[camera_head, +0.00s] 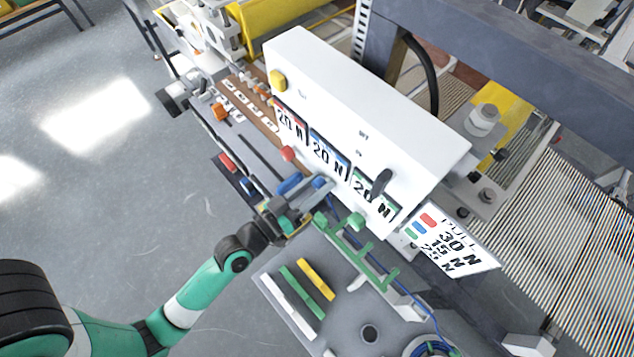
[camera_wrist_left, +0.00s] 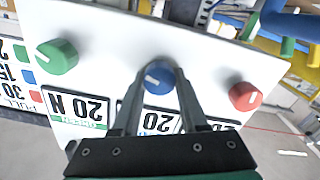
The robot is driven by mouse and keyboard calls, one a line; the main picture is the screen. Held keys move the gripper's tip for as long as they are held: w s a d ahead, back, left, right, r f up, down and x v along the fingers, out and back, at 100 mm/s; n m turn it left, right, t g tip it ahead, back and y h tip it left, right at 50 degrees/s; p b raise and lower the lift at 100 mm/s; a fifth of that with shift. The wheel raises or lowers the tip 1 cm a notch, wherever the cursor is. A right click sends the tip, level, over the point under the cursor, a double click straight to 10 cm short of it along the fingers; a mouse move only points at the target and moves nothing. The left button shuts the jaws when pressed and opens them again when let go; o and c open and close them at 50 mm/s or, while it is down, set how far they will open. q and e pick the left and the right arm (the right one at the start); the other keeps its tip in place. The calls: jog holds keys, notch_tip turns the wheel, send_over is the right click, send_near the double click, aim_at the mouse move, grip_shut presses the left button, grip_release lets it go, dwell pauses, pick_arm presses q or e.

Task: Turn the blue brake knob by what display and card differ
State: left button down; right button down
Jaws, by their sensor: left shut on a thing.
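The white control box (camera_head: 370,105) has three displays: red-edged (camera_head: 290,124), blue-edged (camera_head: 327,156) and green-edged (camera_head: 374,198), each reading 20 N. The blue knob (camera_wrist_left: 158,77) sits between the fingers of my left gripper (camera_wrist_left: 160,84), which is shut on it. In the head view my left gripper (camera_head: 314,190) reaches the box's lower front edge. The red knob (camera_wrist_left: 245,96) and green knob (camera_wrist_left: 57,57) sit on either side, untouched. The PULL card (camera_head: 450,243) pairs red with 30 N and blue with 15 N; its green line is hard to read. My right gripper is out of view.
A grey tray (camera_head: 275,268) with white, green and yellow bars lies below the box, beside a green rack (camera_head: 375,270). A dark frame beam and a ribbed web stand on the right. Open floor lies at left.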

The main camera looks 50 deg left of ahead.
pick_arm(q)
jog(key=shift+n, duration=0.3)
jog(key=shift+c, duration=2.2)
grip_release()
jog(key=s+b, duration=0.6)
jog(key=s, duration=0.5)
jog(key=shift+s+d+b, duration=0.3)
jog(key=shift+s+d, duration=0.05)
